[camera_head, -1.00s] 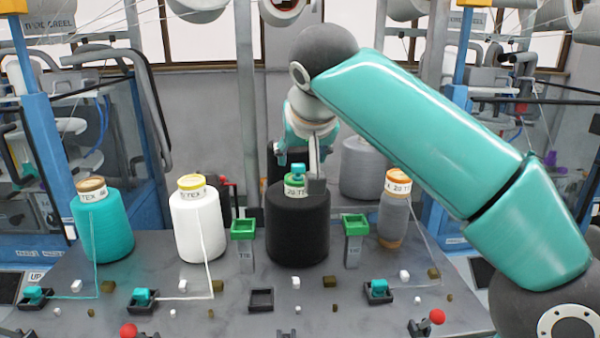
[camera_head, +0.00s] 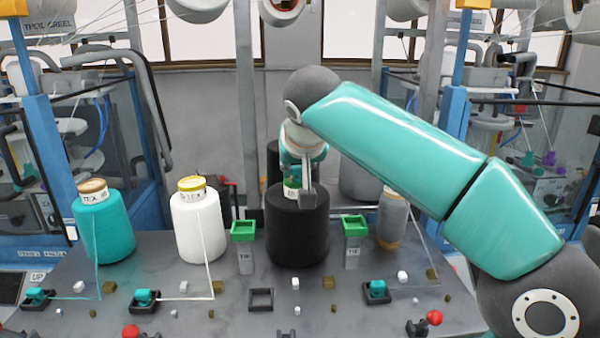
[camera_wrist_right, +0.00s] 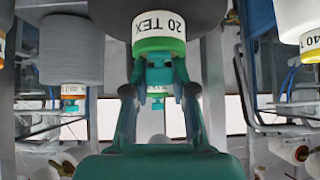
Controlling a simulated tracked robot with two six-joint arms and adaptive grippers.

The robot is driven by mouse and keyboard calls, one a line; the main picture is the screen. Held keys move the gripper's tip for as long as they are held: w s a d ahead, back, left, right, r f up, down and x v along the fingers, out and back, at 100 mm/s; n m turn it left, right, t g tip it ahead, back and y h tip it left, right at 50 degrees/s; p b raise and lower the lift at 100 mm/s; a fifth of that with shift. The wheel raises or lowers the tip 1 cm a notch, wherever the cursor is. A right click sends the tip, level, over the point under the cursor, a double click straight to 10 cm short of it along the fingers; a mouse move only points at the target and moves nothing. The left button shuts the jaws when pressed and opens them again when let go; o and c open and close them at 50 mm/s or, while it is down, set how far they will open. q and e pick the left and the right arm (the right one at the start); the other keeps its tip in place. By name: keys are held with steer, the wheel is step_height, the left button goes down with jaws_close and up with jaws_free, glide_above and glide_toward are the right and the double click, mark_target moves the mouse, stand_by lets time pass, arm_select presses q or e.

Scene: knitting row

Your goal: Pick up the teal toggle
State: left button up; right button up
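A small teal toggle (camera_wrist_right: 158,74) shows in the right wrist view, close to the green rim of the black cone (camera_head: 297,228). My right gripper (camera_wrist_right: 159,82) reaches to the top of this cone, with one finger on each side of the toggle. I cannot tell whether the fingers touch it. In the head view my gripper and wrist (camera_head: 306,180) cover the cone's top and hide the toggle. Other teal pieces sit in dark holders at the table front: left (camera_head: 36,293), middle-left (camera_head: 144,296) and right (camera_head: 377,287). My left gripper is not in view.
A teal cone (camera_head: 103,228), a white cone (camera_head: 200,230) and a grey cone (camera_head: 391,222) stand on the grey table. Two green-topped posts (camera_head: 243,232) (camera_head: 352,228) flank the black cone. An empty dark frame (camera_head: 261,299) and small cubes lie in front.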

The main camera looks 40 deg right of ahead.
steer(key=shift+c, duration=0.2)
step_height(320, 180, up, 8)
steer(key=shift+f+p, duration=0.25)
steer(key=shift+p, duration=0.75)
steer(key=shift+r, duration=1.25)
